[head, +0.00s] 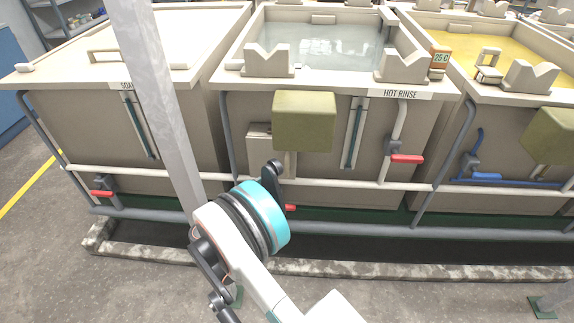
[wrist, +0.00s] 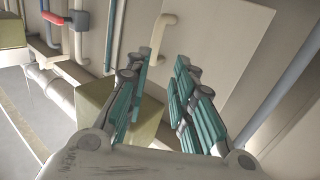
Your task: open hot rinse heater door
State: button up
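The hot rinse tank (head: 335,160) stands in the middle of the head view, with its HOT RINSE label on the rim. A beige heater door (head: 258,142) shows on its front, partly hidden by an olive box and my arm. In the wrist view the door (wrist: 215,50) is a flat, pale panel that looks closed. Its curved, pale handle (wrist: 163,36) stands just beyond the fingertips. My gripper (wrist: 164,62) is open and empty, its teal-padded fingers pointing towards the handle and apart from it. In the head view my wrist mostly hides the gripper.
The olive box (head: 303,120) juts out beside the door; it also shows below the fingers in the wrist view (wrist: 92,98). A pale pipe with a red valve handle (head: 407,159) stands to the right. A horizontal rail (head: 345,184) crosses the tank fronts.

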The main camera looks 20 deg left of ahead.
aim_at(286, 169)
jog(key=b+x, duration=0.1)
jog(key=x, duration=0.3)
jog(key=b+x, duration=0.1)
jog(key=x, duration=0.4)
jog(key=b+x, duration=0.2)
jog(key=x, duration=0.2)
jog(key=shift+w+d+r, duration=0.1)
jog(key=shift+w+d, duration=0.05)
jog(key=shift+d, duration=0.3)
grip_shut()
